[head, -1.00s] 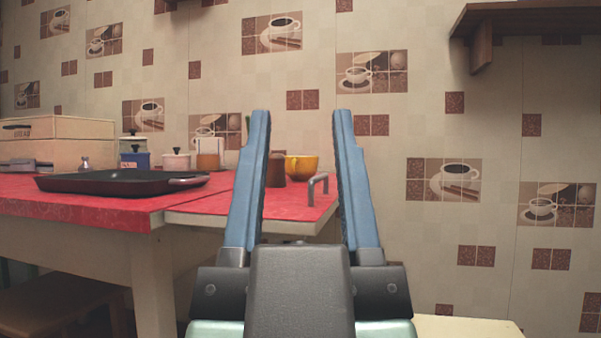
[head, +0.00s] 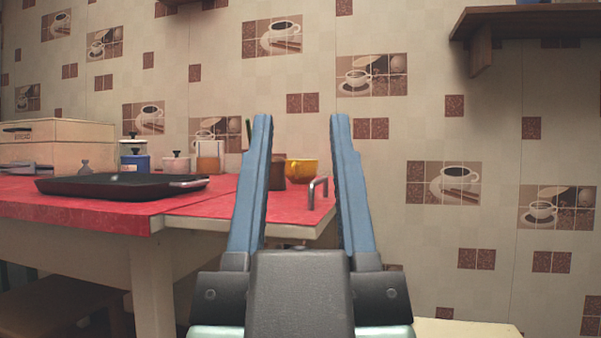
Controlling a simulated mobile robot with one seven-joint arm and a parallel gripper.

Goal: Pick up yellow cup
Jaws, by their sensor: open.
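The yellow cup (head: 302,170) stands on the red-covered counter (head: 215,202), near its right end and towards the back. In the picture it shows between the two blue fingers of my gripper (head: 297,120). My gripper is open and empty, its fingers pointing up in the picture and well apart. The cup looks farther off than the fingertips, and nothing touches it. The left side of the cup is partly behind a brown object and close to the left finger.
A small brown container (head: 277,172) stands just left of the cup. A metal handle (head: 317,190) rises in front of it. A dark pan (head: 118,186), jars (head: 176,163) and a wooden bread box (head: 58,146) are on the left. A shelf (head: 530,22) hangs upper right.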

